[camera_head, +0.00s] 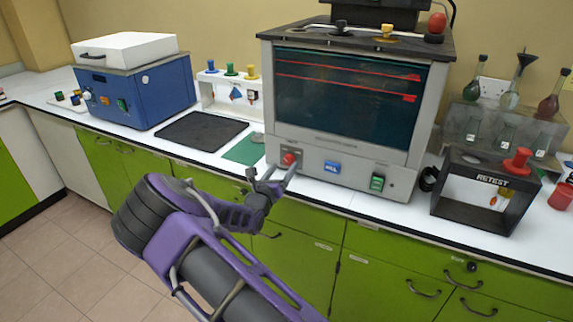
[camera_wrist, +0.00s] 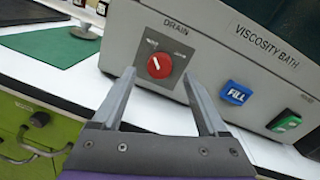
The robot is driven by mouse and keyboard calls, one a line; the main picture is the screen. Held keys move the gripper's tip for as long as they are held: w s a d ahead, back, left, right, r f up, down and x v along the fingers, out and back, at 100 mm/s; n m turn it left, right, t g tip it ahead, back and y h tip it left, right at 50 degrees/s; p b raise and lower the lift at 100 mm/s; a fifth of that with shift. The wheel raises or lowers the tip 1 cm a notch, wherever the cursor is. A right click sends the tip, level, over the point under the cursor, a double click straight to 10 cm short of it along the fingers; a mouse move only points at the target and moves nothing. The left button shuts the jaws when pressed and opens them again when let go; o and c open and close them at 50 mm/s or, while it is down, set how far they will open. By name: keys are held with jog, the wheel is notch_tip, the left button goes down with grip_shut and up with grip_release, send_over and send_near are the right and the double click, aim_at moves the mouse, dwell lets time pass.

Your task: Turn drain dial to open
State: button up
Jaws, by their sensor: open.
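The drain dial is a round red knob (camera_wrist: 160,64) on a grey plate under the word DRAIN, at the left end of the viscosity bath's front panel (camera_wrist: 215,55). A white pointer line on it tilts to the upper left. The dial also shows in the head view (camera_head: 289,159), just beyond my gripper. My gripper (camera_wrist: 166,95) is open and empty. Its two fingers point at the panel, one on each side below the dial in the wrist view. I see a gap between the fingers and the dial.
A blue FILL button (camera_wrist: 236,93) and a green switch (camera_wrist: 284,121) sit right of the dial. A green mat (camera_head: 243,150) and a black mat (camera_head: 201,131) lie left of the bath. The RETEST box (camera_head: 480,218) stands to the right.

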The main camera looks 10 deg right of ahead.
aim_at(288, 162)
jog(key=shift+x, duration=1.7)
grip_shut()
